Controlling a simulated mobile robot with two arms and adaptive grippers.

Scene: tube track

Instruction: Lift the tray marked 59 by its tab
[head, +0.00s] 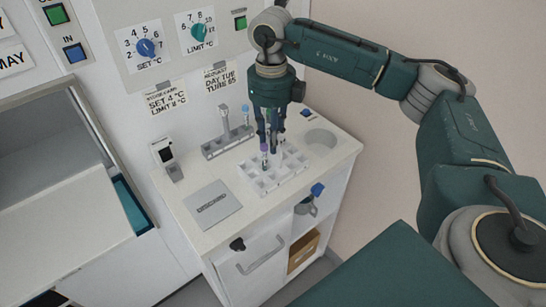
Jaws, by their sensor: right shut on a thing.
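No marking 59 can be read in the head view, so I cannot tell which thing is the tray marked 59, and no tab stands out. A white rack with square compartments (266,185) sits on the white counter. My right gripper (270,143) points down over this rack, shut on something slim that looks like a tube. Its fingers hide most of what they hold. A purple-capped tube (264,148) shows at the fingers; I cannot tell whether it is held or stands in the rack. My left gripper is out of view.
A grey rack (227,142) with upright tubes stands behind on the counter (240,222). A grey plate (212,204) lies at the front left, and a round recess (321,138) is at the right. An open cabinet (50,150) is at the far left.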

